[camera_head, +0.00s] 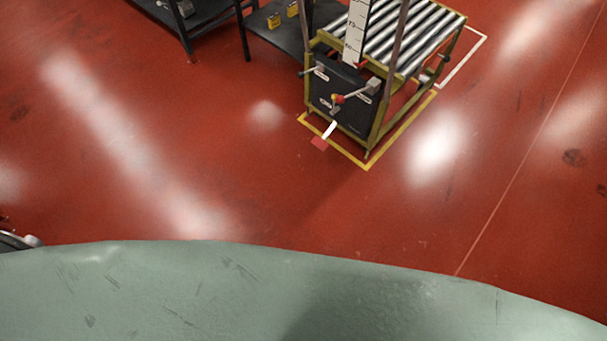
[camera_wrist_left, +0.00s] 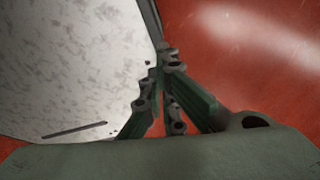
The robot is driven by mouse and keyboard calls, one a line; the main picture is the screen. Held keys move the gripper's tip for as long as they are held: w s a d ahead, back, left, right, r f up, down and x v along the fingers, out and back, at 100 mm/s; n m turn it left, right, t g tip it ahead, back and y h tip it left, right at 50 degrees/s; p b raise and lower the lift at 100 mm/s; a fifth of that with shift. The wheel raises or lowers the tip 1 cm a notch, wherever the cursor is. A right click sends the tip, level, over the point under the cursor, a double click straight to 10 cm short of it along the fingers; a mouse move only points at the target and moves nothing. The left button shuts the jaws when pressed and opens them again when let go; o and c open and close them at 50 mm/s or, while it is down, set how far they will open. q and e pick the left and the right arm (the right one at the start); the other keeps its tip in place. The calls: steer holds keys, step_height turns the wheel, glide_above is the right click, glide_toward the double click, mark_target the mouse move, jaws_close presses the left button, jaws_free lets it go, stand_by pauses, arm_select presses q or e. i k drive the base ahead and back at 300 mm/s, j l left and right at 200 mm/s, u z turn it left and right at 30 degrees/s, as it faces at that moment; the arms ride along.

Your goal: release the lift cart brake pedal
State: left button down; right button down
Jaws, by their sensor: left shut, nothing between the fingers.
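The lift cart (camera_head: 376,132) stands at the upper right in the head view, with a yellow frame, a dark front panel and a roller top. Its brake pedal (camera_head: 320,143) is a red pad on a white lever, sticking out low at the front, near the floor. My left gripper (camera_wrist_left: 168,60) shows in the left wrist view, its fingers together and empty. The cart and pedal do not show in that view. My right gripper is in neither view.
Yellow floor marking (camera_head: 345,155) runs around the cart's foot. A dark table (camera_head: 262,28) with small yellow items stands left of the cart. The red floor (camera_head: 230,150) between me and the cart is clear. A pale speckled surface (camera_wrist_left: 70,60) lies close beside my left gripper.

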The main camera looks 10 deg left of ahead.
mark_target(320, 142)
steer(key=k+j, duration=0.25)
steer(key=k, duration=0.15)
steer(key=k+j, duration=0.2)
steer(key=k, duration=0.25)
steer(key=k+j+z, duration=0.1)
steer(key=k+j, duration=0.15)
steer(key=k, duration=0.15)
steer(key=i+u, duration=0.15)
steer(key=i, duration=2.65)
